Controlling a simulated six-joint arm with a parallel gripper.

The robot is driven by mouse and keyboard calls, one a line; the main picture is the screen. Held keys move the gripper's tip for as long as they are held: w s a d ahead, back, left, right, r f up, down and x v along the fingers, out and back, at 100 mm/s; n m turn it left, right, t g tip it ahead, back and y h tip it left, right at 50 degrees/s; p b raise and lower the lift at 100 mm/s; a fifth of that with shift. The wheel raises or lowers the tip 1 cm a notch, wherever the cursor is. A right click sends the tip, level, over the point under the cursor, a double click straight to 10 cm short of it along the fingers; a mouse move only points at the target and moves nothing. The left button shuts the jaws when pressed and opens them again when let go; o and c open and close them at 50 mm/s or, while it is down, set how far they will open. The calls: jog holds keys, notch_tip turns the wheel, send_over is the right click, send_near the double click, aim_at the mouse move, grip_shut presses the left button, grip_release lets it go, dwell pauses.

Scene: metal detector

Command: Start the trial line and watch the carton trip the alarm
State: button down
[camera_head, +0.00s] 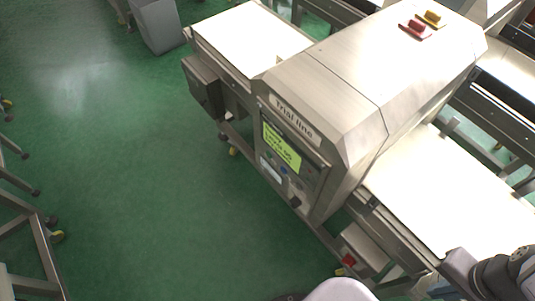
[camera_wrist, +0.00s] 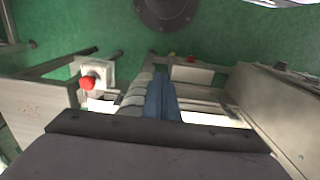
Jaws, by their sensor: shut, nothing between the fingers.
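The metal detector (camera_head: 350,75), labelled "Trial line", stands at the centre right of the head view. Its front panel has a lit green screen (camera_head: 282,148) and small buttons (camera_head: 284,170) below it. A pale conveyor belt (camera_head: 450,195) leaves its right side, and another belt section (camera_head: 250,38) is at its upper left. No carton shows in either view. In the wrist view my gripper (camera_wrist: 156,78) is shut and empty, its grey and blue fingers together.
A grey box with a red part (camera_head: 348,261) is low by the right belt. A white box with a round red button (camera_wrist: 88,83) shows in the wrist view. Other conveyors stand behind. A grey bin (camera_head: 156,24) is at the back. The green floor (camera_head: 130,170) at left is open.

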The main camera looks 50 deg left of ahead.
jog(key=s+a+r+n+h+p, duration=0.1)
jog(key=s+a+r+n+h, duration=0.15)
jog(key=a, duration=0.45)
jog(key=s+a+r+n+h, duration=0.1)
jog(key=s+a+n+h, duration=0.15)
jog(key=a, duration=0.35)
jog(key=s+a+r+n+h+p, duration=0.1)
jog(key=s+a+r+n+h, duration=0.15)
jog(key=a, duration=0.45)
jog(key=a+f+n+t+y+b, duration=0.3)
jog(key=a+f+n+t, duration=0.15)
jog(key=a, duration=0.55)
jog(key=a+f+n+t+y+b, duration=0.2)
jog(key=a+f+n+t+b, duration=0.25)
jog(key=a, duration=0.55)
jog(key=s+a+f+n+y, duration=0.3)
jog(key=s+a+n, duration=0.1)
jog(key=a, duration=0.2)
jog(key=s+a+f+n+y+b, duration=0.1)
jog(key=s+a+f+n+y, duration=0.2)
jog(key=s+a+n, duration=0.1)
jog(key=s+a, duration=0.1)
jog(key=a, duration=0.1)
jog(key=shift+a+f, duration=0.4)
jog(key=shift+w+n, duration=0.1)
jog(key=shift+n, duration=0.15)
